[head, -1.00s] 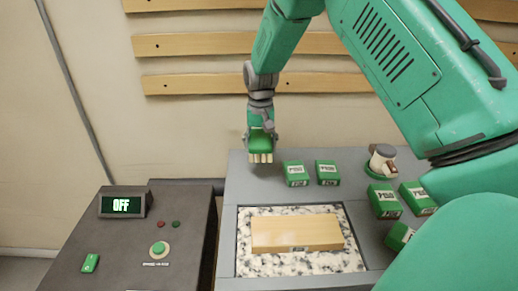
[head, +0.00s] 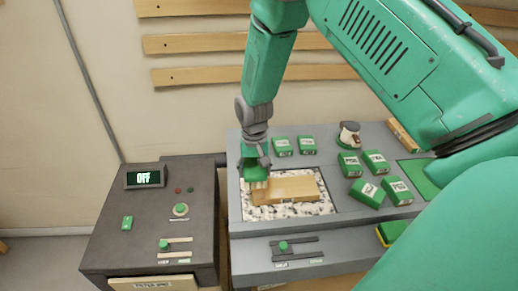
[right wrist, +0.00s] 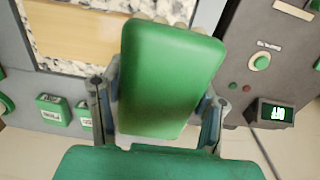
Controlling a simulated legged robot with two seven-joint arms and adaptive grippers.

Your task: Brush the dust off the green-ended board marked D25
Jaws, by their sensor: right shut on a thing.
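A pale wooden board (head: 292,188) lies flat in the speckled recess (head: 288,209) of the grey bench; part of it also shows in the right wrist view (right wrist: 80,35). Its D25 mark and green end cannot be made out. My right gripper (head: 255,160) is shut on a green-backed brush (head: 256,173), whose pale bristles point down at the board's left end. Whether they touch the wood is hard to tell. The brush's green back (right wrist: 168,75) fills the middle of the right wrist view between the fingers. Dust is not discernible. My left gripper is not in view.
Several green labelled blocks (head: 350,164) lie right of and behind the recess. A round white-topped item (head: 349,134) stands at the back. A dark console (head: 150,224) with an OFF display (head: 143,178) stands to the left. Wooden slats (head: 200,43) line the wall.

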